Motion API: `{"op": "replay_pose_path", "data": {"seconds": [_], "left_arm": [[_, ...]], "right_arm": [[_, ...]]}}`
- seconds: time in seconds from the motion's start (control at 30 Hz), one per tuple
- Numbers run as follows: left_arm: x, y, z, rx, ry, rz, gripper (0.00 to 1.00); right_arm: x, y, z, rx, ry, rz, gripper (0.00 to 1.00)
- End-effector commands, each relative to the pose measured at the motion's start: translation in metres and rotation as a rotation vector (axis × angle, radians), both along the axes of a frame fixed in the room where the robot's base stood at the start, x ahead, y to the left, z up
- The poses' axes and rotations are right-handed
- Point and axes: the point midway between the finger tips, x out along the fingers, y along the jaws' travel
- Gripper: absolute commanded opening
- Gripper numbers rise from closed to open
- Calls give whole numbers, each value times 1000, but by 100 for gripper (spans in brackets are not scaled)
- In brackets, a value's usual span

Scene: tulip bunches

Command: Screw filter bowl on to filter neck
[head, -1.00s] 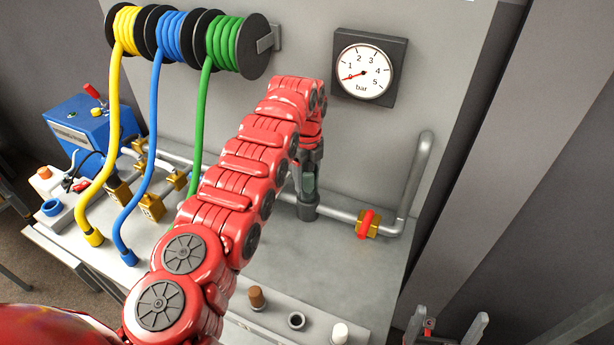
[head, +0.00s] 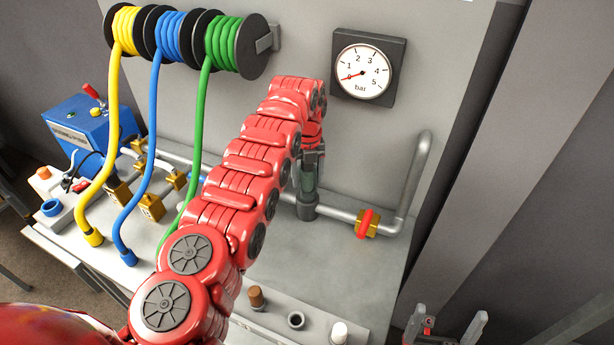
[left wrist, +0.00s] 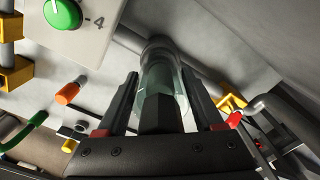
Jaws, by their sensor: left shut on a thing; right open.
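The filter bowl (head: 308,179) is a clear greenish cup, standing upright above the pipe in the head view. It also shows in the left wrist view (left wrist: 166,78), with a dark block-shaped end toward me. My left gripper (head: 311,158) comes down from above and is shut on that end, one finger on each side. The filter neck (head: 306,209) is a dark grey collar on the pipe right below the bowl. The two meet in line; I cannot tell how far the thread is engaged. My right gripper (head: 446,318) is open and empty at the bottom right.
A silver pipe (head: 337,214) runs right to a brass valve with a red handle (head: 366,223). A pressure gauge (head: 363,75) hangs on the panel, its needle near 0. Hose reels (head: 237,46) hang at upper left. Brown, dark and white fittings (head: 296,320) line the front edge.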

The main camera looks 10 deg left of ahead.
Motion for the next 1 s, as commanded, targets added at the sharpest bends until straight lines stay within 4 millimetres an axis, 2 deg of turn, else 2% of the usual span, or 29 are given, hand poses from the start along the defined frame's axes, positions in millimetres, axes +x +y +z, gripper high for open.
{"op": "replay_pose_path", "data": {"seconds": [0.1, 0.2, 0.47, 0.5, 0.6, 0.67, 1.0], "left_arm": [[0, -1, 0, -1, 0, -180, 9], [0, -1, 0, 0, 0, -284, 9], [0, -1, 0, 0, 0, -321, 9], [0, -1, 0, 0, 0, -321, 72], [0, -1, 0, 0, 0, -320, 90], [0, -1, 0, 0, 0, -320, 100], [0, -1, -1, 0, 0, -306, 100]], "right_arm": [[0, 0, 1, 0, 0, 0, 100], [0, 0, 1, 0, 0, 0, 100], [0, 0, 1, 0, 0, 0, 100], [0, 0, 1, 0, 0, 0, 100], [0, 0, 1, 0, 0, 0, 100], [0, 0, 1, 0, 0, 0, 100], [0, 0, -1, 0, 0, 0, 100]]}}
